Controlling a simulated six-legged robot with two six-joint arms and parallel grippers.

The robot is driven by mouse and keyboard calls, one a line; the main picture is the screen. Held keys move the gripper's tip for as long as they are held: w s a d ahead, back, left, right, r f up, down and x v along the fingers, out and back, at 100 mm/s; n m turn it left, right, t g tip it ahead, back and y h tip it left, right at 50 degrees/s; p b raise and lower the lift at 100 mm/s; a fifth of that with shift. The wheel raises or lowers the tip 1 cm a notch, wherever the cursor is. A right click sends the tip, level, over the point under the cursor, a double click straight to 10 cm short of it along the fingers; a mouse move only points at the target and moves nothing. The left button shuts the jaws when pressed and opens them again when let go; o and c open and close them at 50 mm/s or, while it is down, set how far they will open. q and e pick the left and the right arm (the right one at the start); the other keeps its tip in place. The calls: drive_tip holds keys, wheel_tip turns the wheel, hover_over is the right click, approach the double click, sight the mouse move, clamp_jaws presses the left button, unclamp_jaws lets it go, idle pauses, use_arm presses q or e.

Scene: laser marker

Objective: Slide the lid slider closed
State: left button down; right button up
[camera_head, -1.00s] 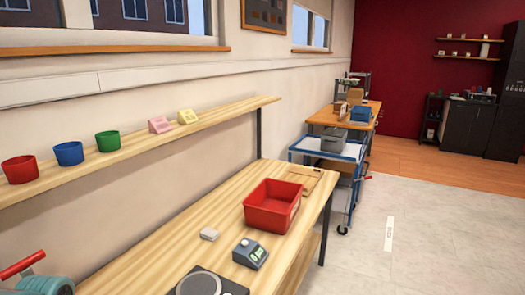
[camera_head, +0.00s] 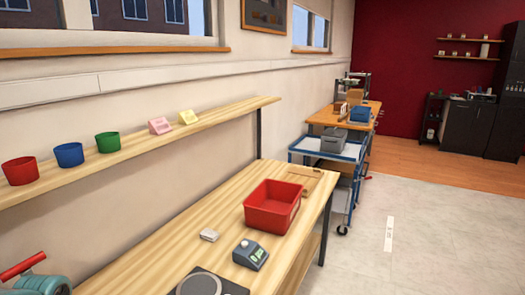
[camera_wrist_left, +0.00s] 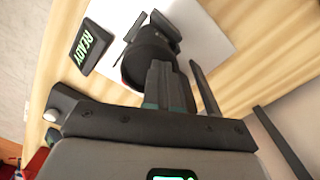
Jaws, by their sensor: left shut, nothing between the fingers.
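The wrist view shows my left gripper (camera_wrist_left: 168,80) with its fingers shut and nothing between them. The fingertips are close to a dark rounded part (camera_wrist_left: 148,62) of a black device, overlapping it in the picture; I cannot tell whether they touch. The device is on or above a white plate (camera_wrist_left: 205,40). Next to it a black display (camera_wrist_left: 86,46) reads READY in green. I cannot make out the lid slider for certain, and the fingers hide part of the device. Neither gripper shows in the head view.
In the head view a wooden bench (camera_head: 185,235) holds a red bin (camera_head: 272,207), a small grey device (camera_head: 250,254) and a pale block (camera_head: 209,235). Red, blue and green cups stand on a wall shelf (camera_head: 215,118). A blue cart (camera_head: 328,150) is beyond, with clear floor right.

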use_arm(q)
wheel_tip(320, 180, up, 7)
drive_tip(key=p, duration=0.5)
idle(0.3)
idle(0.4)
